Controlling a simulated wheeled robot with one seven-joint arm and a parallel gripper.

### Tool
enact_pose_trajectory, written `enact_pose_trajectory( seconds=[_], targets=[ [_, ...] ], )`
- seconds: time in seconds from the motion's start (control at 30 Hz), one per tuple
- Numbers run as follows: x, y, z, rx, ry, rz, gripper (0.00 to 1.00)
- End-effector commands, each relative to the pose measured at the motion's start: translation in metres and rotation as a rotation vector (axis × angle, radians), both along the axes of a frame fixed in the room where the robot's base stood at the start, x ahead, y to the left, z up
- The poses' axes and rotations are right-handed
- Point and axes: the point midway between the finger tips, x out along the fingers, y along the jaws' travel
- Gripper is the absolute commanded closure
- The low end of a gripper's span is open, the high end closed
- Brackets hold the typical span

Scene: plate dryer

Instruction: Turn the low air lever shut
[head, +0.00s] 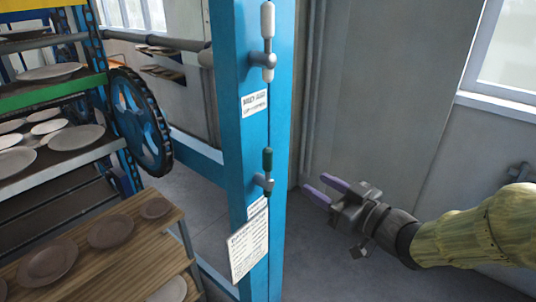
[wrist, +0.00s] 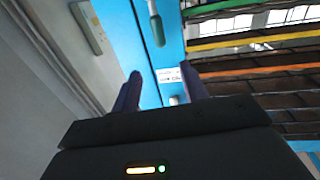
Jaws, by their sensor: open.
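The low air lever (head: 267,162) has a dark green handle and a grey valve body on the blue post (head: 240,190). Its handle stands upright, in line with the thin pipe. In the wrist view a green-handled lever (wrist: 155,28) shows at the top, beyond my fingers. My gripper (head: 325,190) is open and empty, with purple fingers. In the head view it is to the right of the lever and slightly lower, apart from it. In the wrist view my gripper (wrist: 161,74) frames the blue post and a white label (wrist: 170,74).
A second lever with a white handle (head: 267,20) is higher on the same post. A paper notice (head: 248,248) hangs below the low lever. A toothed wheel (head: 140,122) and racks of plates (head: 72,137) stand at left. A grey wall is behind my gripper.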

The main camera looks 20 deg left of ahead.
Motion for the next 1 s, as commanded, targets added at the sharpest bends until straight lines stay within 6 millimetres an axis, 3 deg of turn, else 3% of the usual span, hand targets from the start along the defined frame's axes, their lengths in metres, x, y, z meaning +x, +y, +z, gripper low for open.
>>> enact_pose_trajectory(
  seconds=[0.27, 1.0],
  targets=[
    [0.015, 0.026, 0.001, 0.002, 0.002, 0.004, 0.56],
    [0.082, 0.135, 0.002, 0.002, 0.001, 0.002, 0.56]
  ],
)
